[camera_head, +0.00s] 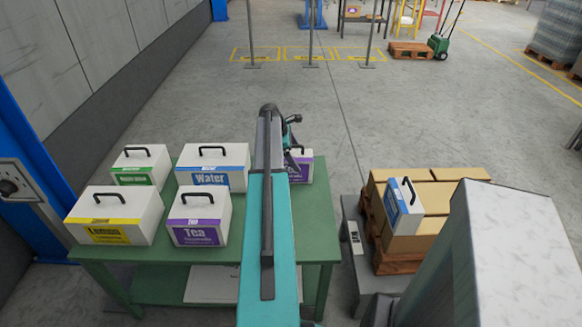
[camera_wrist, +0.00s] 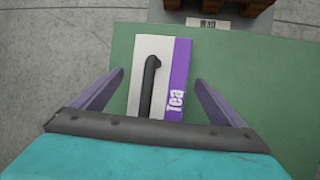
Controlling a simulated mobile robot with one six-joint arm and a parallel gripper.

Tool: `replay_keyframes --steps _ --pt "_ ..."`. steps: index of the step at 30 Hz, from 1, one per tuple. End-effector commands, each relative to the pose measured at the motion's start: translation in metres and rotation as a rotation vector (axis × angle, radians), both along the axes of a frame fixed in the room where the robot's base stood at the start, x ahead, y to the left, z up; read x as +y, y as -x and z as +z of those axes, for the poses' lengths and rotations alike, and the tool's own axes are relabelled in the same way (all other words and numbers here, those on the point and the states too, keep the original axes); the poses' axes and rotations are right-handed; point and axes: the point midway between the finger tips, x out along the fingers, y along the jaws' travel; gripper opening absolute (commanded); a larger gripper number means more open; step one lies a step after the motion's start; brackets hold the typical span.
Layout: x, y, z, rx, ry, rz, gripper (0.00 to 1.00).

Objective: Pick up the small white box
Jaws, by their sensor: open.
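Below my gripper (camera_wrist: 159,78) in the wrist view is a small white box (camera_wrist: 164,88) with a black handle and a purple "Tea" label. It lies between the two purple fingers, with a gap on each side. The fingers are open and hold nothing. In the head view, this box (camera_head: 306,170) is at the right side of the green table (camera_head: 318,215), partly hidden by my arm. My gripper itself is mostly hidden behind my arm there.
Other white handled boxes stand left on the table: green-labelled (camera_head: 140,160), Water (camera_head: 211,158), Lemon (camera_head: 118,208) and Tea (camera_head: 200,212). At right, a pallet (camera_head: 398,262) carries brown cartons (camera_head: 437,197) and a blue-labelled white box (camera_head: 404,205).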

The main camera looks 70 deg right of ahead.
Motion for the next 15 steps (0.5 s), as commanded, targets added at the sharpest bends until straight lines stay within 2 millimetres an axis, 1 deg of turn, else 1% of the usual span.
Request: replay_keyframes --steps 4,15 --pt "-0.0019 0.0025 -0.0062 0.000 -0.001 -0.001 0.93" --pt "-0.0020 0.0029 -0.0061 0.000 -0.001 -0.001 0.93"
